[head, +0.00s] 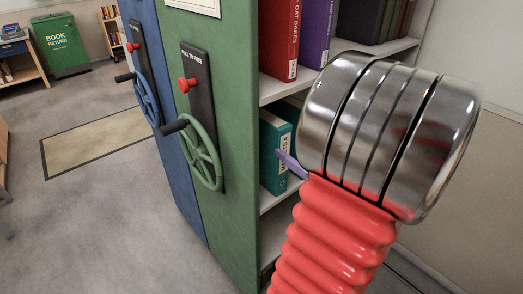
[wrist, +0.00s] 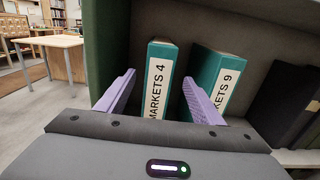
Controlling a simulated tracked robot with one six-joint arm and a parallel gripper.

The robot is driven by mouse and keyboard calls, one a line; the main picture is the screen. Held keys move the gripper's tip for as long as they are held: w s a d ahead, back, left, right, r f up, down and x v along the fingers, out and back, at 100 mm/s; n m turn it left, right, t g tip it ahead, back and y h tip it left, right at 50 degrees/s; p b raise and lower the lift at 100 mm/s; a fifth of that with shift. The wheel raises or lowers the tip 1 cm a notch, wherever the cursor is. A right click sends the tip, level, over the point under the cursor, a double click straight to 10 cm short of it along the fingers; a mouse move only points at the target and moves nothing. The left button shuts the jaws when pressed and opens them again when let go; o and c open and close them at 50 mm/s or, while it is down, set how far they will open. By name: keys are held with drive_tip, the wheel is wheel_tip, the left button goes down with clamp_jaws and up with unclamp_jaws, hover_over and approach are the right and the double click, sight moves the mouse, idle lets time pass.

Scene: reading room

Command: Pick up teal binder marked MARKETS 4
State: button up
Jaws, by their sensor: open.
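The teal binder marked MARKETS 4 (wrist: 160,75) stands upright on a shelf, its white spine label facing the wrist camera. My gripper (wrist: 160,98) is open, with one purple finger on each side of this binder's spine. I cannot tell whether either finger touches it; its lower part is hidden by the gripper body. A second teal binder, marked MARKETS 9 (wrist: 220,75), stands to the right, and the right finger lies between the two. In the head view a teal binder (head: 273,150) shows on the shelf beside a purple finger; my arm hides much of that shelf.
A green shelf end panel (head: 220,100) with a handwheel (head: 205,155) stands left of the shelf opening. A red binder (head: 279,40) and a purple binder (head: 317,32) stand on the shelf above. Dark binders (wrist: 280,105) stand farther right. Open floor lies left.

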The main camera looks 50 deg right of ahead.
sight(263, 149)
drive_tip(key=shift+x, duration=4.35)
drive_tip(key=shift+x, duration=2.6)
drive_tip(key=shift+a+f, duration=0.15)
drive_tip(key=shift+c, duration=0.5)
clamp_jaws()
